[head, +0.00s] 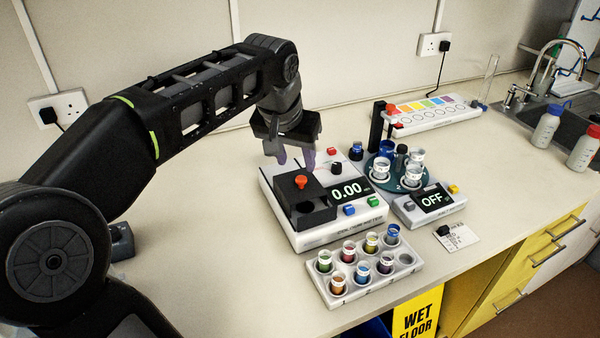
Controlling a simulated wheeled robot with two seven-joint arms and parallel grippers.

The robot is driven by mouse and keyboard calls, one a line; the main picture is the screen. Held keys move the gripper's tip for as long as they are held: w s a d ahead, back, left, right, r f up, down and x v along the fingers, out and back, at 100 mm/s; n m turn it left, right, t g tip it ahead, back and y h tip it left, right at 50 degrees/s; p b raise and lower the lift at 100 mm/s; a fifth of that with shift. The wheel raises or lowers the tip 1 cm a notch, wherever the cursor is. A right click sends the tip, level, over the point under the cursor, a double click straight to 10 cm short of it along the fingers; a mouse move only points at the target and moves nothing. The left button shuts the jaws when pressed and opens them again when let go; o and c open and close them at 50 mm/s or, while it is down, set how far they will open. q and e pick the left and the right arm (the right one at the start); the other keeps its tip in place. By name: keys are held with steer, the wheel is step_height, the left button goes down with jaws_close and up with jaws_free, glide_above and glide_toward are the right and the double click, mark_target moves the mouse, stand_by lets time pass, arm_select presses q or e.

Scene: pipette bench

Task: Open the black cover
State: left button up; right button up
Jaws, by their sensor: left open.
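The black cover (318,213) is a low black box on the left part of a white device (300,240) whose display reads 0.00. An orange-red knob (301,182) stands on the cover, and a dark round recess shows in front of the knob. The cover looks closed, though I cannot be sure from this angle. My left gripper (295,157) hangs fingers-down behind and above the knob in the picture. Its pale purple fingers are apart with nothing between them, and they appear clear of the knob. My right gripper is not in view.
A rack (347,292) of several coloured vials stands in front of the device. To its right are a round teal carousel (381,178) with cups and a small unit (411,211) reading OFF. Bare bench (215,260) lies to the left. A sink is at the far right.

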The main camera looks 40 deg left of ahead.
mark_target(301, 178)
arm_select(q)
steer(key=x, duration=0.6)
steer(key=shift+w+f, duration=0.1)
steer(key=shift+f, duration=0.2)
jaws_close()
steer(key=shift+a, duration=0.1)
stand_by(1.0)
